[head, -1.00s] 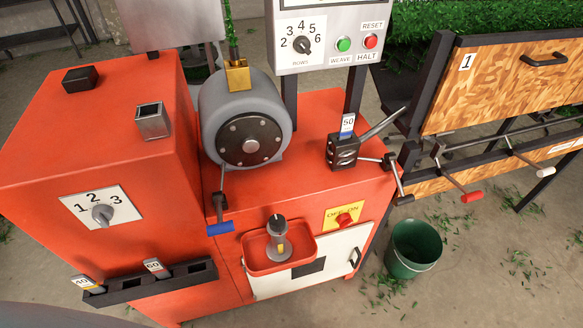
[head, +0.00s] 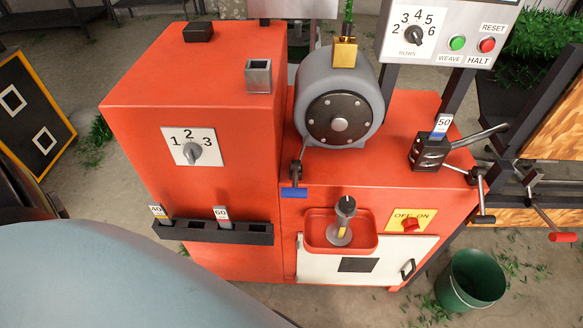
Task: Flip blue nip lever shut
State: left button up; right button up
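The blue nip lever (head: 294,192) hangs on a dark arm at the front of the red machine (head: 210,100), below the left side of the round grey motor housing (head: 341,100). Its blue handle points down, just above the red tray. I cannot tell from this view whether it is open or shut. Neither of my grippers shows in the head view.
A red tray (head: 313,240) with a grey tool (head: 342,225) sits below and right of the lever. A black rack (head: 180,231) is to its left. A black block (head: 429,153) and a green bucket (head: 470,283) are on the right. A pale curved surface fills the lower left.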

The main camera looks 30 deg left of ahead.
aim_at(294, 192)
jog(key=u, duration=0.9)
jog(key=i, duration=0.15)
jog(key=u, duration=1.3)
jog(key=k, duration=1.05)
jog(key=z, duration=1.05)
jog(key=i, duration=0.5)
jog(key=z, duration=0.05)
